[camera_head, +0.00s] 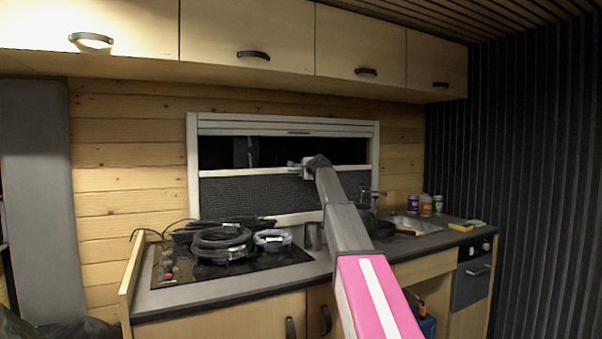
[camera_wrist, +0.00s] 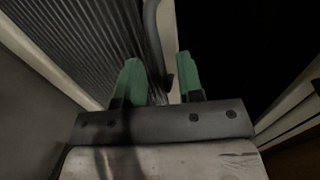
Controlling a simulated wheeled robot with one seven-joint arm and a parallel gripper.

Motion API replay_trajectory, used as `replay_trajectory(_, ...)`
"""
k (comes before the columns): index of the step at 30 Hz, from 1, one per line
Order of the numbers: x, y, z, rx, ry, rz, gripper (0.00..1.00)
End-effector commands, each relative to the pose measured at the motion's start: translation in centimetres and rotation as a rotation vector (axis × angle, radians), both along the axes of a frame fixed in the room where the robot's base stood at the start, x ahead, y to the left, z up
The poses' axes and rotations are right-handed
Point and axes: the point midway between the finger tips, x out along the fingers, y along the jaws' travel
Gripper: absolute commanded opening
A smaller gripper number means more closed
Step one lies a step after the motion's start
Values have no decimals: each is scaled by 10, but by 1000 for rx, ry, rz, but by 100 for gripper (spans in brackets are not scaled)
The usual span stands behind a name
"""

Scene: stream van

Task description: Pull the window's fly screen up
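The window's fly screen (camera_head: 260,197) is a dark mesh with a pale bar (camera_head: 245,171) along its top edge. It covers the lower part of the window, and the upper part is dark and uncovered. My gripper (camera_head: 308,165) is at the bar, right of its middle; my arm hides part of the bar and mesh. In the wrist view the ribbed mesh (camera_wrist: 70,45) is at left. The green fingers of my gripper (camera_wrist: 160,72) stand apart, with the grey bar (camera_wrist: 153,40) between them. The bar is close to the left finger, with a gap to the right one; contact is unclear.
The white window frame (camera_head: 193,165) surrounds the screen. Below it, the counter carries coiled cables (camera_head: 222,242) on a hob, a dark mug (camera_head: 313,236), a sink with a tap, and several cans (camera_head: 426,205). Wall cupboards (camera_head: 250,35) hang above the window.

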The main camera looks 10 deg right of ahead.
Motion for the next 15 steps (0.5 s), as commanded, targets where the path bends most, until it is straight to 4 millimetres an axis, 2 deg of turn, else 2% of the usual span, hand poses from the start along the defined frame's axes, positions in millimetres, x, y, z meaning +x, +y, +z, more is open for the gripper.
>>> replay_trajectory(1, 9, 2, -1, 0, 0, 1, 34)
replay_trajectory(4, 17, 6, -2, 0, 0, 1, 34)
replay_trajectory(13, 19, 7, -4, -1, -1, 0, 34)
replay_trajectory(14, 19, 7, -4, -1, -1, 0, 31)
replay_trajectory(15, 19, 7, -4, 0, -1, 0, 18)
